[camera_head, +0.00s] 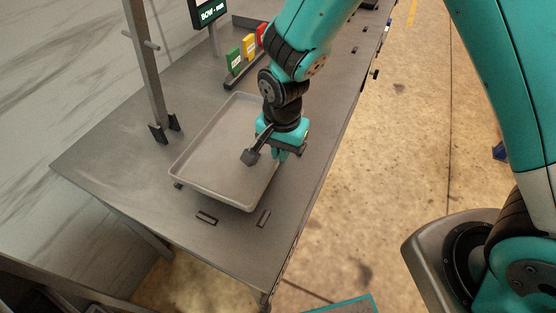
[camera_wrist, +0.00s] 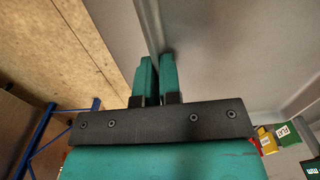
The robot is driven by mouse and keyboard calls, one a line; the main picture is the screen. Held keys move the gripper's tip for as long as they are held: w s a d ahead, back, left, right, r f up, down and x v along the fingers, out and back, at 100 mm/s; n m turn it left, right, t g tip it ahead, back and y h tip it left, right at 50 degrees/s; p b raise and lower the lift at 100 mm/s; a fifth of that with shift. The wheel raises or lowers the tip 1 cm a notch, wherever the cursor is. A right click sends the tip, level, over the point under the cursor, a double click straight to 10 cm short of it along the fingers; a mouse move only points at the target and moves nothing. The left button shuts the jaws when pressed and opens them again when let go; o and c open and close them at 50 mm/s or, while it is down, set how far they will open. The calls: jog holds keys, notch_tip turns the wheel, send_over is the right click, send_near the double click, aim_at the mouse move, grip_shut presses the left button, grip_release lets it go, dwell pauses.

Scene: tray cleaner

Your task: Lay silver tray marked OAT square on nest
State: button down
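A silver-grey tray (camera_head: 215,150) with a raised rim is over the near part of the grey bench. I see no OAT mark on it. My gripper (camera_head: 282,156) is at the tray's right rim. In the wrist view, my gripper's green fingers (camera_wrist: 157,62) sit close together with the tray's rim (camera_wrist: 152,30) between them, so it is shut on the rim. Small dark blocks (camera_head: 206,217) and (camera_head: 263,218) lie on the bench just past the tray's near edge, perhaps parts of the nest. I cannot tell whether the tray touches the bench.
A metal post (camera_head: 150,80) with black feet stands left of the tray. Green (camera_head: 233,62), yellow (camera_head: 248,46) and red (camera_head: 262,32) cards stand in a rack behind it, by a dark display (camera_head: 208,12). The bench's near left corner is clear.

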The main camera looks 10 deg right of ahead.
aim_at(278, 180)
jog(key=shift+s+a, duration=0.25)
jog(key=shift+a, duration=0.15)
jog(key=shift+f+b, duration=2.1)
jog(key=shift+f, duration=1.3)
jog(key=c, duration=1.2)
grip_release()
jog(key=shift+s, duration=0.1)
notch_tip(278, 180, up, 18)
jog(key=f, duration=0.1)
jog(key=s+d+r+n+y, duration=0.1)
jog(key=s+d+r+n, duration=0.1)
jog(key=s+n, duration=0.2)
jog(key=s+d+r+n+y, duration=0.1)
jog(key=s+r+n, duration=0.1)
jog(key=s+n, duration=0.3)
jog(key=s+d+r+n+y, duration=0.2)
jog(key=s+r+n, duration=0.1)
jog(key=s+n, duration=0.2)
jog(key=shift+s+d+r+b, duration=0.1)
jog(key=shift+s+d+b, duration=0.1)
jog(key=shift+s, duration=0.35)
jog(key=shift+s+d+b, duration=0.1)
jog(key=shift+s+b, duration=0.1)
jog(key=shift+s, duration=0.3)
